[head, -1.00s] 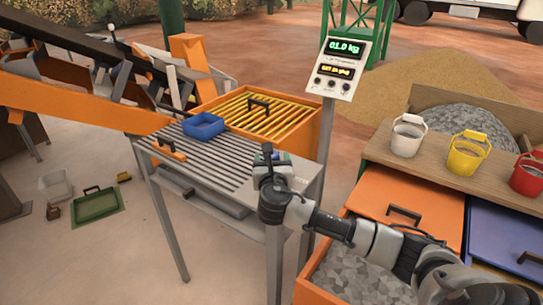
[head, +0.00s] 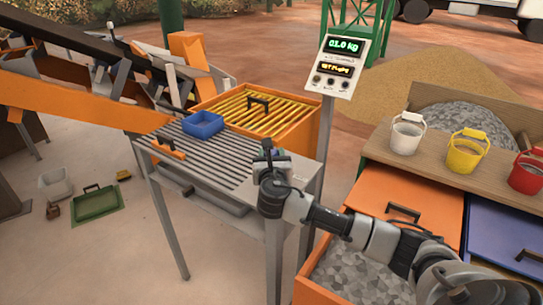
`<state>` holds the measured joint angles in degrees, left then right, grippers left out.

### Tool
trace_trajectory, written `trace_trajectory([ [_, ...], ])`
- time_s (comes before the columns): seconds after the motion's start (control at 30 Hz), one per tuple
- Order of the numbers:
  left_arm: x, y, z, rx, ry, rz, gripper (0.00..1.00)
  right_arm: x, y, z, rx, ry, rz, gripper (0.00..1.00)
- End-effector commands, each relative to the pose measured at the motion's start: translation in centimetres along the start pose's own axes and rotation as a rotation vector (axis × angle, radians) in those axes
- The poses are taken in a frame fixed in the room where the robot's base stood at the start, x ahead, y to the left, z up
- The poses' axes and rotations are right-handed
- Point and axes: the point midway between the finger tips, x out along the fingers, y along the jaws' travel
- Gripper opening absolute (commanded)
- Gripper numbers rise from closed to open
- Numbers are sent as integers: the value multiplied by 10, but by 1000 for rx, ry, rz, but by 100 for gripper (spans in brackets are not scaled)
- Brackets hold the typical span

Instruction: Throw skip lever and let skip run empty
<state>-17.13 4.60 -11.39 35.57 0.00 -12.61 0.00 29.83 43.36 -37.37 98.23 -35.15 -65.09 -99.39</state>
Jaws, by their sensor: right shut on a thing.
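My right gripper (head: 268,158) is at the right end of the slatted metal table (head: 222,172), seen mostly from behind. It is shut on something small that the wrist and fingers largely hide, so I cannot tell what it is. A dark chute with an orange side beam (head: 85,104) slopes down to the table from the left. I cannot make out for sure which part is the skip or its lever. A short orange handle (head: 168,148) lies at the table's left edge. My left gripper is out of view.
A blue tray (head: 203,125) sits on the slats. An orange box with a yellow grille (head: 262,113) stands behind. A display post (head: 339,66) reads 01.0 kg. White (head: 406,135), yellow (head: 466,155) and red (head: 527,175) buckets stand on a bench above drawers. A grey-stone bin (head: 350,270) is below my right arm.

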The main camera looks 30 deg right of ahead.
Motion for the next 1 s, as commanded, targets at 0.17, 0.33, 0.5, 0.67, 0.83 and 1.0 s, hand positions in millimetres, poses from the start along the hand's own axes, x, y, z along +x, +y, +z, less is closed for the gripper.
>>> trace_trajectory([
  [0.17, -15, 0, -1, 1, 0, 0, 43, 4, -4, 6, 21, 30, 0, 1],
  [0.33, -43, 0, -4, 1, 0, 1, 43, 14, -11, 15, 72, 102, 1, 1],
  [0.5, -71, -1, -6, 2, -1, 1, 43, 30, -22, 18, 150, 209, 2, 1],
  [0.67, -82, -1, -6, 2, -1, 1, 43, 46, -34, 14, 150, 211, 1, 2],
  [0.83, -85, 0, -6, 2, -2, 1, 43, 62, -45, 10, 148, 208, 0, 2],
  [1.0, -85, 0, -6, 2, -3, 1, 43, 75, -54, 6, 147, 208, 1, 2],
])
